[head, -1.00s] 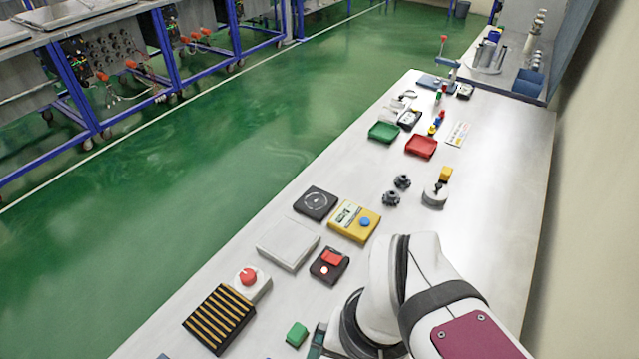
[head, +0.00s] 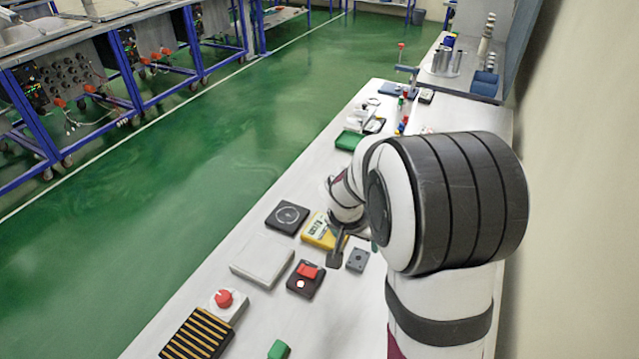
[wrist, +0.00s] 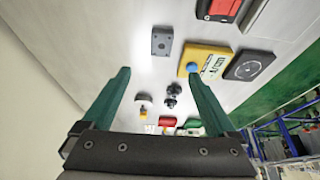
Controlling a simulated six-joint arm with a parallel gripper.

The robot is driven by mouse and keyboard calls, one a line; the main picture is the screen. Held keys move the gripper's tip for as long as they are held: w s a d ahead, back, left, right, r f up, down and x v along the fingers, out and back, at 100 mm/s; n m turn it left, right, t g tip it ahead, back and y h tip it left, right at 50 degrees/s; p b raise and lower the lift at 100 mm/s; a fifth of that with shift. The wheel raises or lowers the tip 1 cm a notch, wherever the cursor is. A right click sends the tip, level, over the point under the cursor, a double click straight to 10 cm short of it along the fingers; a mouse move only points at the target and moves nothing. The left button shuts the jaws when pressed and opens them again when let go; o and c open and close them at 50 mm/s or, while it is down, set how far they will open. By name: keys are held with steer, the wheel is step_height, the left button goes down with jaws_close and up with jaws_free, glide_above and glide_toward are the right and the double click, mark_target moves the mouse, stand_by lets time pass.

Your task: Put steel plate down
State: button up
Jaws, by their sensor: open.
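The steel plate, a small dark grey square block with holes (head: 357,259), lies on the table in the head view, right of the black box with the red switch. It also shows in the wrist view (wrist: 162,41), beyond my fingertips and apart from them. In the head view my gripper (head: 347,244) is beside the plate, partly hidden behind my arm.
Near the plate are a yellow box with a blue button (head: 320,232), a black box with a red switch (head: 304,280), a black square with a ring (head: 287,216) and a white tray (head: 262,262).

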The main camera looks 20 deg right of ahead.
mark_target(358, 259)
steer(key=x, duration=0.9)
steer(key=a+x, duration=0.1)
steer(key=x, duration=0.3)
steer(key=shift+d+f, duration=0.2)
steer(key=shift+f, duration=0.35)
steer(key=shift+r, duration=0.1)
jaws_close()
